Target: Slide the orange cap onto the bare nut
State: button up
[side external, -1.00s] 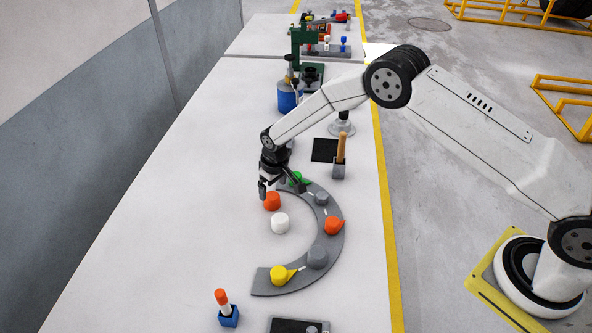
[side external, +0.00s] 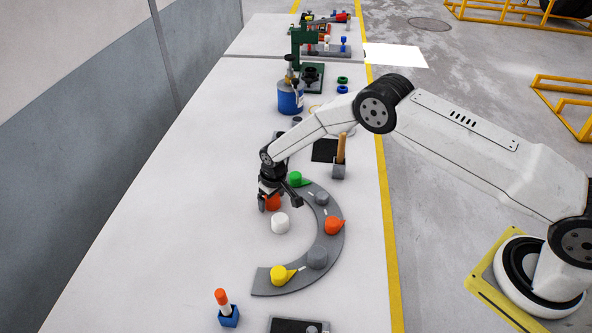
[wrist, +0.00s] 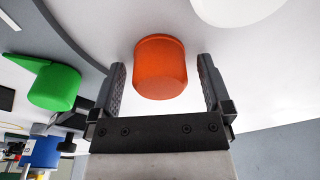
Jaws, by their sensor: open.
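The loose orange cap (side external: 273,203) stands upright on the white table, left of the curved grey board (side external: 334,247). My gripper (side external: 280,201) is open and low over it. In the wrist view the orange cap (wrist: 161,70) lies between the two open fingers of my gripper (wrist: 160,63), with a gap at each side. Two grey, uncapped nuts show on the board: a smaller one (side external: 321,198) near the top and a larger one (side external: 317,257) lower down. My gripper partly hides the cap in the side view.
A loose white cap (side external: 280,223) stands close to the orange one. The board also bears a green cap (side external: 296,179), a pointed orange cap (side external: 334,225) and a yellow cap (side external: 280,275). A blue holder (side external: 228,317) stands lower left. The table's left side is clear.

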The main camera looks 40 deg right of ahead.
jog(key=shift+c, duration=0.2)
dwell(0.3)
jog(key=c, duration=1.1)
jog(key=shift+r, duration=0.1)
jog(key=shift+c, duration=0.2)
jog(key=shift+r, duration=1.55)
jog(key=s+r, duration=0.5)
jog(key=r, duration=0.1)
jog(key=shift+d, duration=0.4)
jog(key=s+r, duration=0.1)
jog(key=s, duration=0.1)
jog(key=s+r, duration=0.1)
jog(key=s, duration=0.1)
jog(key=s+d+r, duration=0.1)
jog(key=s, duration=0.2)
jog(key=shift+s+d+r, duration=0.1)
jog(key=shift+s+r, duration=0.05)
jog(key=shift+s, duration=0.3)
jog(key=shift+s+d+r, duration=0.1)
jog(key=shift+s+r, duration=0.05)
jog(key=shift+s, duration=0.3)
